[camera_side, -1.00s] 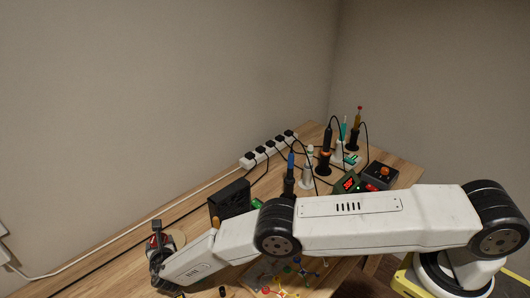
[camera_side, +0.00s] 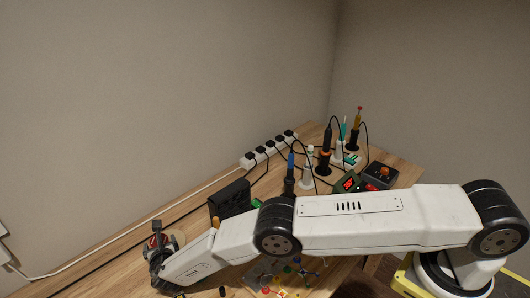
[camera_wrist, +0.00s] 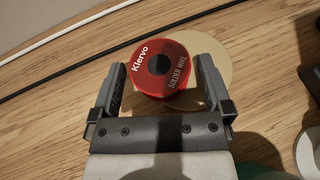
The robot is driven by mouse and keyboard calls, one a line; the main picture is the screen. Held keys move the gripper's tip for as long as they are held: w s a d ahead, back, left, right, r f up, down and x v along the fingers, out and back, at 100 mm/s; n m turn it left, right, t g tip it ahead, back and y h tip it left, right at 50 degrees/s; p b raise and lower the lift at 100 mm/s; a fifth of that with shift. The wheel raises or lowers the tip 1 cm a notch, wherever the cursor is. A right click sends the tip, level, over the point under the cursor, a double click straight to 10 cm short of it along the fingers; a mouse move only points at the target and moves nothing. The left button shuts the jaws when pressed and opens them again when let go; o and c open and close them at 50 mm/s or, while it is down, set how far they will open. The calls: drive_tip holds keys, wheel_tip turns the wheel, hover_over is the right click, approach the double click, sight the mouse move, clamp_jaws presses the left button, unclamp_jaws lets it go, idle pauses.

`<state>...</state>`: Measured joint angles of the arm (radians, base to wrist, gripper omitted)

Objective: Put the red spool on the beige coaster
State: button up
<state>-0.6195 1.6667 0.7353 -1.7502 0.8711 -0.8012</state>
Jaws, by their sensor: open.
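The red spool (camera_wrist: 148,77), marked "Klervo" and "solder wire" with a dark centre, shows top face up in the wrist view. My gripper (camera_wrist: 161,66) is open, with one finger on each side of the spool. The beige coaster (camera_wrist: 219,57) shows behind and right of the spool, which overlaps its left part. I cannot tell from this view whether the spool touches the coaster. In the side view, my gripper (camera_side: 157,250) is at the table's left part, with a bit of red between its fingers and the coaster (camera_side: 180,239) just right of it.
A black box (camera_side: 230,198) stands right of my gripper. Soldering tools and a power strip (camera_side: 268,150) are farther back. Cables run along the wall side. A white round thing (camera_wrist: 307,150) lies at the wrist view's lower right. Bare wood (camera_wrist: 50,110) is left of my gripper.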

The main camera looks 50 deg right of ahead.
drive_tip(key=shift+v, duration=5.9)
drive_tip(key=shift+w+d+r+m, duration=0.15)
drive_tip(key=shift+d+r+m, duration=0.15)
drive_tip(key=shift+r, duration=0.15)
drive_tip(key=s+d+r+m+g, duration=0.1)
drive_tip(key=d+r+m+g, duration=0.1)
drive_tip(key=d+r+m, duration=0.2)
drive_tip(key=d+r+m+g, duration=0.2)
drive_tip(key=d+r+m, duration=0.2)
drive_tip(key=d, duration=0.1)
drive_tip(key=s+d+r+m+g, duration=0.1)
drive_tip(key=d+r+m+g, duration=0.1)
drive_tip(key=d+r+m, duration=0.2)
drive_tip(key=shift+s+d+r+g+y, duration=0.1)
drive_tip(key=shift+s+d+g+y, duration=0.1)
drive_tip(key=shift+d, duration=0.15)
drive_tip(key=shift+s+d+r+g+y, duration=0.1)
drive_tip(key=shift+d+g+y, duration=0.1)
drive_tip(key=shift+d, duration=0.2)
drive_tip(key=s+d+r+m+g+y, duration=0.1)
drive_tip(key=s+d+r+m, duration=0.1)
drive_tip(key=s+d+m, duration=0.6)
drive_tip(key=s+d+r+m+g+y, duration=0.2)
drive_tip(key=s+d+r+m, duration=0.1)
drive_tip(key=s+d+m, duration=0.5)
drive_tip(key=shift+s+r+m+y, duration=0.2)
drive_tip(key=shift+s+m+y, duration=0.1)
drive_tip(key=shift+s+m, duration=1.85)
drive_tip(key=shift+s+n, duration=0.3)
drive_tip(key=shift+n, duration=0.05)
